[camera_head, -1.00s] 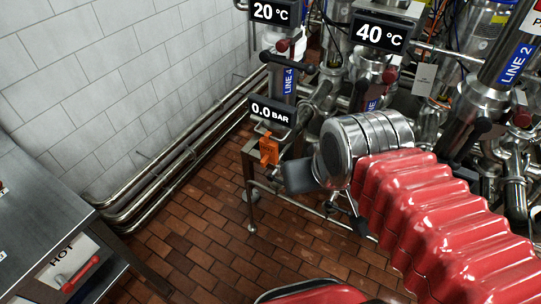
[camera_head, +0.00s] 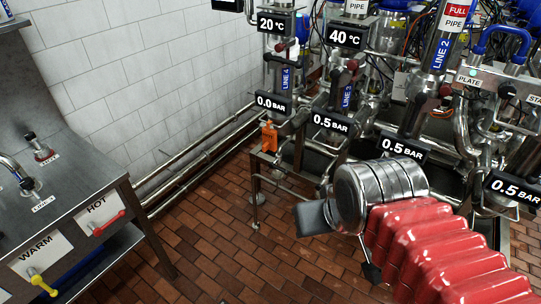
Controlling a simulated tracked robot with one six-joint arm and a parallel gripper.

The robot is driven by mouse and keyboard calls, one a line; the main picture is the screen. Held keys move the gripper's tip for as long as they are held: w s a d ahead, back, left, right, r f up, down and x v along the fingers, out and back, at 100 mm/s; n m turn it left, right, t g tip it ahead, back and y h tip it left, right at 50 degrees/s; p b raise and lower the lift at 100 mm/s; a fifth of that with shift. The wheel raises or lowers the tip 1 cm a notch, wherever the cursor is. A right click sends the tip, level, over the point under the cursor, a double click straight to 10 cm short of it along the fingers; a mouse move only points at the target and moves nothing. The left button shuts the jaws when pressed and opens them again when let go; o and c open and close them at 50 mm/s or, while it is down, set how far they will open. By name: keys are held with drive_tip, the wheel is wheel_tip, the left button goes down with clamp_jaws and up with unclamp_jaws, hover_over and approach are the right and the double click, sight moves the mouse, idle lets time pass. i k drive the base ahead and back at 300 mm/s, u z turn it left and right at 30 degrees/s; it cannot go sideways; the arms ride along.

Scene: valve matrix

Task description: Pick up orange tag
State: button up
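The orange tag (camera_head: 269,136) hangs upright on the pipework at the middle left of the valve matrix, just below the 0.0 BAR display (camera_head: 271,103). My gripper (camera_head: 338,246) is at the end of my red-sleeved arm, below and to the right of the tag in the picture and clear of it. One dark flat finger shows at its left and a dark pointed tip shows lower down. Nothing shows between them. The silver wrist hides part of the gripper.
A steel bench (camera_head: 80,190) with HOT and WARM labels and red and yellow handles stands at the left. Pipes (camera_head: 195,160) run along the tiled wall. The valve matrix with LINE 2 pipes (camera_head: 436,60) fills the back right. Brick floor (camera_head: 215,235) is open between them.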

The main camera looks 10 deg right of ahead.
sight(269, 135)
drive_tip(key=k, duration=0.75)
drive_tip(key=z, duration=0.05)
drive_tip(key=i, duration=1.85)
drive_tip(key=u, duration=1.25)
